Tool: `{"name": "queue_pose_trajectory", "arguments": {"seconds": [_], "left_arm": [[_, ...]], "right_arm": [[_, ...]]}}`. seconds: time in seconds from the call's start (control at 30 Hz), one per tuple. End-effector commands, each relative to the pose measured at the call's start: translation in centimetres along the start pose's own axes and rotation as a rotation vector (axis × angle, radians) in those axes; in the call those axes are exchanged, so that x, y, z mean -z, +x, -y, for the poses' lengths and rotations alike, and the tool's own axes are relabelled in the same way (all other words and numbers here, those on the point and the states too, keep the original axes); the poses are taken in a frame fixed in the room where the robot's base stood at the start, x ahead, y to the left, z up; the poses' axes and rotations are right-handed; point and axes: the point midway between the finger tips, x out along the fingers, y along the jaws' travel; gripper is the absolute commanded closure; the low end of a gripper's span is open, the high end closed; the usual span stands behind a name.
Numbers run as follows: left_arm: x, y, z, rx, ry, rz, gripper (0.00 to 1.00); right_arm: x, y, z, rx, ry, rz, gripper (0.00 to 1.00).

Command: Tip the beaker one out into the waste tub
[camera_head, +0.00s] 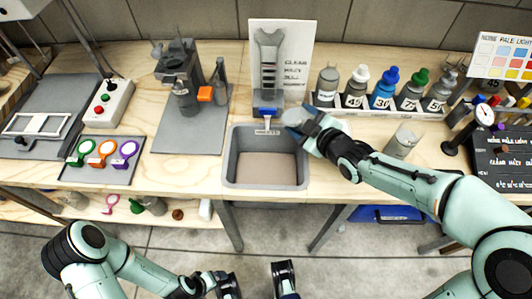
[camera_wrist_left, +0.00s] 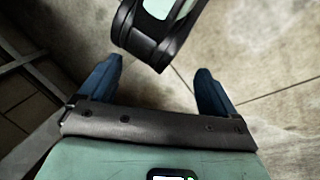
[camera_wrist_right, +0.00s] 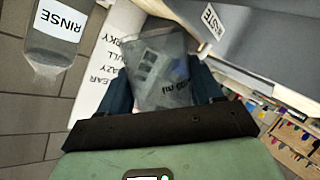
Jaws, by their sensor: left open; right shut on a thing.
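My right gripper (camera_head: 303,122) is at the tub's back right corner, shut on a clear beaker (camera_head: 293,116). In the right wrist view the beaker (camera_wrist_right: 160,70) lies between both blue fingers, with dark marks on its wall. It looks tilted; its contents cannot be told. The tub's labelled wall (camera_wrist_right: 215,25) shows close beside it. My left gripper (camera_head: 257,284) is open and empty, low in front of the bench over the floor.
Several labelled bottles (camera_head: 383,88) stand in a rack behind my right arm. A clear cup (camera_head: 403,142) stands right of that arm. A wrench sign (camera_head: 285,55) rises behind the tub. A grey plate with a clamp stand (camera_head: 180,75) is left. Bare wood lies left of the tub.

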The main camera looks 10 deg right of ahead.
Motion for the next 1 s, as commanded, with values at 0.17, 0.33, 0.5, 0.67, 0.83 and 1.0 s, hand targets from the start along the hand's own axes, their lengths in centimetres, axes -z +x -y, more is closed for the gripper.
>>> {"name": "queue_pose_trajectory", "arguments": {"seconds": [0.17,0.33,0.5,0.67,0.83,1.0], "left_arm": [[0.8,0.6,0.2,0.001,-0.002,-0.022,0.09],[1.6,1.0,0.4,0.003,-0.004,-0.043,0.09],[2.1,1.3,0.5,0.003,-0.005,-0.058,0.09],[2.4,1.5,0.6,0.004,-0.006,-0.067,0.09],[2.7,1.7,0.7,0.004,-0.006,-0.076,0.09],[3.1,1.9,0.8,0.005,-0.007,-0.086,0.09]], "right_arm": [[-0.1,0.0,0.0,-0.01,-0.023,0.004,0.78],[-0.1,0.0,0.0,-0.017,-0.045,0.008,0.78],[-0.1,0.1,0.0,-0.023,-0.066,0.013,0.78],[-0.2,0.1,0.1,-0.03,-0.087,0.018,0.78],[-0.2,0.1,0.1,-0.036,-0.107,0.023,0.78],[-0.3,0.1,0.2,-0.043,-0.128,0.028,0.78]]}}
